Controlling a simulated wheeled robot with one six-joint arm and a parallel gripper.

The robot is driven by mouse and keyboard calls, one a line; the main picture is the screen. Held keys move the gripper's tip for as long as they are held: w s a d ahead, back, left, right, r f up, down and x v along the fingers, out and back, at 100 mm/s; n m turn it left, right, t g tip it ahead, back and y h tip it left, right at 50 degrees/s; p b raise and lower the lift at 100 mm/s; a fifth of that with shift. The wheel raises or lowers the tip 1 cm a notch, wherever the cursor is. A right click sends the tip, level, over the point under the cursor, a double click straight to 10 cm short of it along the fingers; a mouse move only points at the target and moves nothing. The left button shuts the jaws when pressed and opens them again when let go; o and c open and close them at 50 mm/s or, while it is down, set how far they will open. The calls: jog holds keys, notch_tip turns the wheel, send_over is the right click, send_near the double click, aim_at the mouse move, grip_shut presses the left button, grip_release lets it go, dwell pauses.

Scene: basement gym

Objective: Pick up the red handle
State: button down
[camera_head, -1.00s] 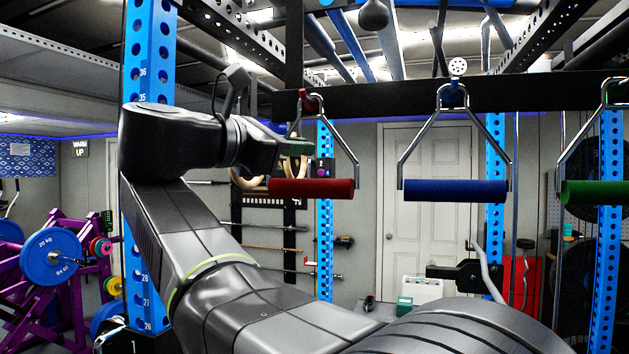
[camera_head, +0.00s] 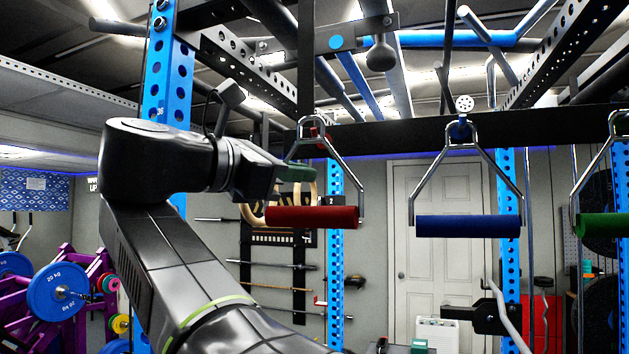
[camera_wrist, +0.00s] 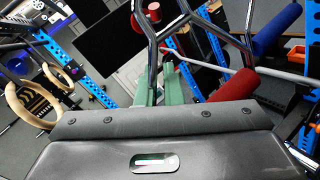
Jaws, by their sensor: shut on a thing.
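The red handle (camera_head: 312,217) is a red cylindrical grip under a bent metal frame, below the dark crossbar. Its red grip also shows in the wrist view (camera_wrist: 229,86), at right of centre. My gripper (camera_head: 298,173) comes from the left, with green fingers, and is shut on the left side of the handle's metal frame, above the red grip. The green fingers also show in the wrist view (camera_wrist: 157,88). The frame's top sits beside and slightly above a red hook (camera_head: 318,136); whether they touch is unclear. The exact contact between the fingers is hidden.
A blue handle (camera_head: 468,226) hangs to the right, and a green handle (camera_head: 603,226) beyond it. The dark crossbar (camera_head: 400,134) runs just behind them. A blue rack post (camera_head: 166,80) stands behind my arm. Wooden rings (camera_wrist: 22,104) show at left in the wrist view.

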jog(key=f+b+v, duration=0.2)
jog(key=b+v, duration=0.8)
jog(key=v, duration=0.7)
jog(key=shift+d, duration=0.15)
jog(key=shift+s, duration=0.15)
